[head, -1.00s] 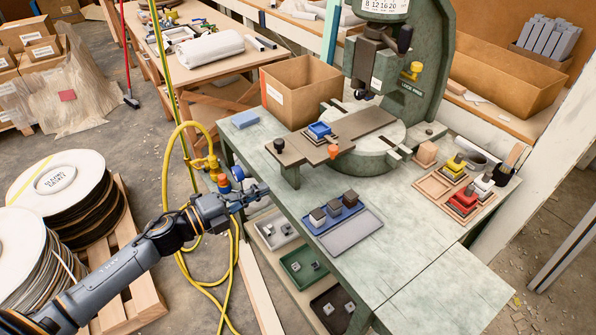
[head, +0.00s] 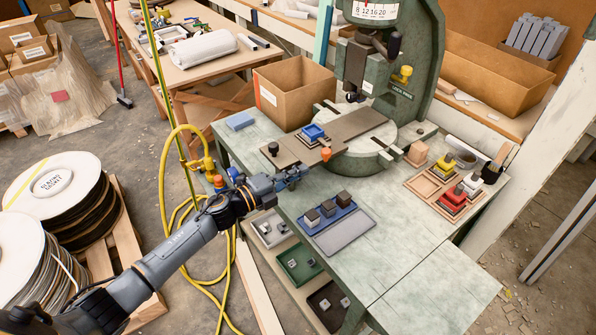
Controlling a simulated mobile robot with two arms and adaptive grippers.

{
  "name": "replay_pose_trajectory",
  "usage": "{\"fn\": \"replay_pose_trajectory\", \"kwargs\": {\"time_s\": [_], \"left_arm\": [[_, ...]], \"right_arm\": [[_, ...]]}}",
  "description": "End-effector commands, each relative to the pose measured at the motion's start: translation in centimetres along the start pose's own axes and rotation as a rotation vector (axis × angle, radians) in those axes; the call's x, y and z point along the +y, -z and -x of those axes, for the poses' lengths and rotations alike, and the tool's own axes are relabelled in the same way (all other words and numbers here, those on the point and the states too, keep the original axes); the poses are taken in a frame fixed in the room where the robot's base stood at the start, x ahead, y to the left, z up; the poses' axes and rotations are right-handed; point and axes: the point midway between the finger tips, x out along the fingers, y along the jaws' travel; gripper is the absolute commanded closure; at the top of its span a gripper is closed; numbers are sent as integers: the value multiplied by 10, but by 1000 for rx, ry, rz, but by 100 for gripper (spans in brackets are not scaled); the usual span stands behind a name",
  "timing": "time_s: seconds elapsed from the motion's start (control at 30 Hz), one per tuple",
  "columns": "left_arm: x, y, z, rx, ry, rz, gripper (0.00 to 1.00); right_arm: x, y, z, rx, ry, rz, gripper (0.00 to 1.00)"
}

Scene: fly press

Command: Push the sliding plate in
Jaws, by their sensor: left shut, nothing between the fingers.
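The sliding plate (head: 295,151) is a flat brown-grey plate at the press, its near left end sticking out past the round green bed. It carries a blue square nest (head: 313,132), a black knob (head: 273,148) at its left end and an orange knob (head: 326,154) at its front edge. My left gripper (head: 302,171) is shut and empty, just in front of the plate's near edge, below and left of the orange knob. I cannot tell whether its tips touch the plate. My right gripper is out of view.
The green fly press (head: 423,60) stands behind the plate. A cardboard box (head: 295,95) is behind left. The front right bench is clear.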

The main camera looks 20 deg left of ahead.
Motion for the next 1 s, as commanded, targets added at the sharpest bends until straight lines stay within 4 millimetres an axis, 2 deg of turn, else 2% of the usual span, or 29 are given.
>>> {"fn": "replay_pose_trajectory", "kwargs": {"time_s": [0.17,0.27,0.5,0.63,0.77,1.0], "left_arm": [[0,0,0,0,0,1,100],[1,0,-8,-1,2,2,100],[2,0,-60,0,5,1,100],[2,0,-81,0,3,1,100],[1,0,-89,-1,0,0,100],[0,0,-89,-1,0,1,100]], "right_arm": [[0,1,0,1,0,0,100],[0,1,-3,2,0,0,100],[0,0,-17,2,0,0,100],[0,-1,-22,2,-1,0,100],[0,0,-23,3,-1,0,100],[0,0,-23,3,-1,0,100]]}}
